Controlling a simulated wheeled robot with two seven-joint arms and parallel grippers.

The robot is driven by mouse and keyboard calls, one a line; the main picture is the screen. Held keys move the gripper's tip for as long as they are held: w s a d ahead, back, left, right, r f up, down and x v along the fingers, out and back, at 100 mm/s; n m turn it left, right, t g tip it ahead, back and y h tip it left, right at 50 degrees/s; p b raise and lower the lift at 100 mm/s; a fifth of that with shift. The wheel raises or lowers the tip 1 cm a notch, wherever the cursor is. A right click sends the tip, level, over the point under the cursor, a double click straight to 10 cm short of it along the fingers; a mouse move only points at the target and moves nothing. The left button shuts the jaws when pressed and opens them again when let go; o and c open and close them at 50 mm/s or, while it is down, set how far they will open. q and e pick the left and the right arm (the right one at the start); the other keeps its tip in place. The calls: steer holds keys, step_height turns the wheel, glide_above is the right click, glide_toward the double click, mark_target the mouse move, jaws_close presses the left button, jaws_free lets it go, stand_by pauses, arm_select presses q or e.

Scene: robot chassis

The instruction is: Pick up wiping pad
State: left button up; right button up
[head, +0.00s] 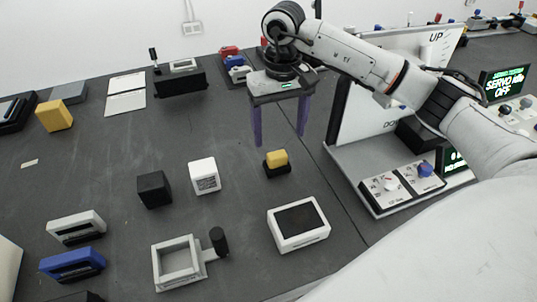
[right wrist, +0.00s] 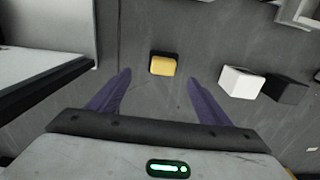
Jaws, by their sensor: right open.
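A small yellow block on a black base, which looks like the wiping pad (head: 277,158), stands on the dark table near the middle of the head view. My right gripper (head: 279,138) is above it and apart from it, with its two purple fingers pointing down, open and empty. In the right wrist view the yellow top of the pad (right wrist: 163,65) shows between and just beyond the open fingertips (right wrist: 159,77). A larger yellow block (head: 55,116) lies at the far left. My left gripper is not in view.
A white cube (head: 204,177) and a black cube (head: 154,190) stand left of the pad. A white-framed box (head: 298,223) and a grey frame with a black knob (head: 180,264) are nearer. A control panel (head: 403,187) stands at right.

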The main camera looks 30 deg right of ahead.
mark_target(277, 154)
steer(key=f, duration=0.1)
steer(key=f+b, duration=0.1)
steer(key=f, duration=0.1)
steer(key=shift+s+f+b, duration=0.2)
steer(key=shift+s+b, duration=0.05)
steer(key=shift+b, duration=0.1)
steer(key=shift+f, duration=0.55)
steer(key=f+b, duration=0.2)
steer(key=f, duration=0.1)
steer(key=f+b, duration=0.1)
steer(key=shift+w+a+f, duration=0.1)
steer(key=shift+a+f, duration=0.2)
steer(key=shift+a, duration=0.05)
steer(key=shift+f, duration=0.1)
steer(key=c, duration=1)
steer(key=shift+c, duration=0.7)
step_height(277, 154, up, 10)
steer(key=shift+r, duration=0.15)
steer(key=o, duration=0.4)
steer(key=shift+c, duration=1.4)
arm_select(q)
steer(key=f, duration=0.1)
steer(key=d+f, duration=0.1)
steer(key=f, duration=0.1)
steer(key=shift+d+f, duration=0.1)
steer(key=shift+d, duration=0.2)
